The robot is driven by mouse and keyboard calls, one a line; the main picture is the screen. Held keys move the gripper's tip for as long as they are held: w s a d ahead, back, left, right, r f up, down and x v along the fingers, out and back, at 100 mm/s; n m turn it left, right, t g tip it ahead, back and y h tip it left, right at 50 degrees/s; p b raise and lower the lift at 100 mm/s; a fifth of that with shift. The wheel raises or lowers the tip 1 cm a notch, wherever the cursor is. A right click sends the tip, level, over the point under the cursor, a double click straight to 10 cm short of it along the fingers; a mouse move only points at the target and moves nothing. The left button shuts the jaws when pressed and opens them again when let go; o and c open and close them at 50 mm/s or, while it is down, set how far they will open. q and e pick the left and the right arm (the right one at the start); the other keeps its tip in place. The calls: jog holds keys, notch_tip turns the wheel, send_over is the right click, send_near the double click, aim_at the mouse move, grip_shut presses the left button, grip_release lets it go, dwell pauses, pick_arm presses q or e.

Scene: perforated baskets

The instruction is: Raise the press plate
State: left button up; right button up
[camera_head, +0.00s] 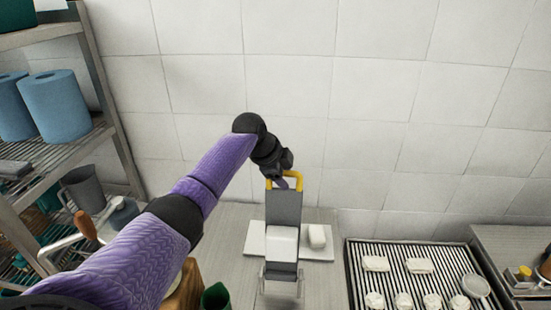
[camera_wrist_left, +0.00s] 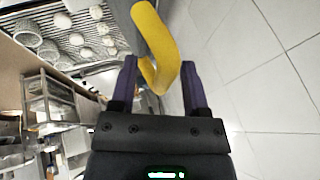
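The press (camera_head: 284,208) is a dark grey upright piece with a yellow handle (camera_head: 299,181) at its top, on the counter by the tiled wall. A white block shows at its lower front, with a grey part below it; I cannot tell which part is the press plate. My left gripper (camera_head: 284,182) is at the yellow handle. In the left wrist view, its two dark purple fingers (camera_wrist_left: 160,92) are spread apart, with the bent yellow handle (camera_wrist_left: 158,38) reaching between them and gaps visible. Contact is unclear. My right gripper is not in view.
A white board (camera_head: 320,254) lies under the press, with a small white block (camera_head: 317,236) on it. A ribbed tray (camera_head: 398,287) with several white pieces stands to the right. A shelf with blue rolls (camera_head: 55,105) is at left. The wall is close behind.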

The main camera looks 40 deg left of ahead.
pick_arm(q)
jog(key=v, duration=0.8)
jog(key=shift+s+r, duration=0.2)
jog(key=shift+r, duration=0.1)
